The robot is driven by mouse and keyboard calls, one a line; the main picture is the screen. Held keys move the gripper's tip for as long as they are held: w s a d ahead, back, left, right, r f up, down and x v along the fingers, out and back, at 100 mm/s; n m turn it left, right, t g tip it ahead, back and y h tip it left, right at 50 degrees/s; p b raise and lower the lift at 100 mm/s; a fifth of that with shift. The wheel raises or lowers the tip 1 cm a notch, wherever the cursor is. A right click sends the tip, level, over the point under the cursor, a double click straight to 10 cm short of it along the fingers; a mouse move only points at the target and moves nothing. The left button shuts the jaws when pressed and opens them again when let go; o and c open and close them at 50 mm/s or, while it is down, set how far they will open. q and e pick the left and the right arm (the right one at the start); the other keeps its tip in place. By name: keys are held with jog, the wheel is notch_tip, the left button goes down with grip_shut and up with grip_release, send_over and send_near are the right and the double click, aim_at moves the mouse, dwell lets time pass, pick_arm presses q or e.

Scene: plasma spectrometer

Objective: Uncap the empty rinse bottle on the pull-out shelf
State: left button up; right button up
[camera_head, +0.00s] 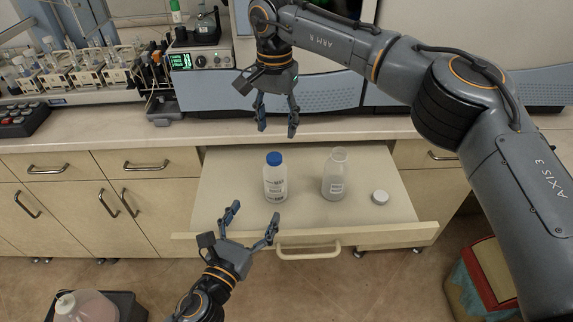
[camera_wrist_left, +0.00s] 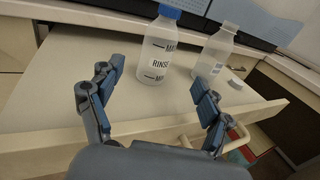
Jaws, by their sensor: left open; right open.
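The rinse bottle (camera_head: 275,183) stands upright on the pull-out shelf (camera_head: 222,183), with its blue cap (camera_head: 274,158) on. It looks translucent and empty. In the left wrist view the rinse bottle (camera_wrist_left: 156,58) shows between and beyond my open fingers, its label partly readable as "RINSE". My left gripper (camera_head: 252,222) is open and empty, in front of the bottle near the shelf's front edge, not touching it. My right gripper (camera_head: 277,116) is open and empty, pointing down behind and above the bottle, apart from the cap.
An uncapped clear bottle (camera_head: 335,177) stands to the right on the shelf, with a white cap (camera_head: 380,197) lying beside it. The instrument (camera_head: 325,92) and an autosampler with racks (camera_head: 85,75) stand on the counter behind. The shelf's left part is clear.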

aim_at(271, 181)
pick_arm(q)
jog(key=shift+w+d+r, duration=0.1)
jog(key=shift+w, duration=0.15)
pick_arm(e)
jog(key=shift+a+r, duration=0.1)
jog(key=shift+r, duration=0.15)
pick_arm(q)
jog(key=shift+w+d+r, duration=0.2)
jog(key=shift+w+r, duration=0.05)
jog(key=shift+w, duration=0.25)
jog(key=shift+w+d+r, duration=0.15)
jog(key=shift+w+r, duration=0.05)
jog(key=shift+w, duration=0.25)
jog(key=x, duration=0.8)
jog(key=shift+w+d+f, duration=0.1)
jog(key=shift+f, duration=0.05)
pick_arm(e)
jog(key=shift+s+a+r, duration=0.25)
jog(key=shift+s+a, duration=0.05)
jog(key=shift+s, duration=0.4)
pick_arm(q)
jog(key=shift+w+d, duration=0.1)
jog(key=shift+w, duration=0.2)
jog(key=shift+w+d+f, duration=0.1)
jog(key=shift+w+d, duration=0.15)
jog(key=shift+w, duration=0.3)
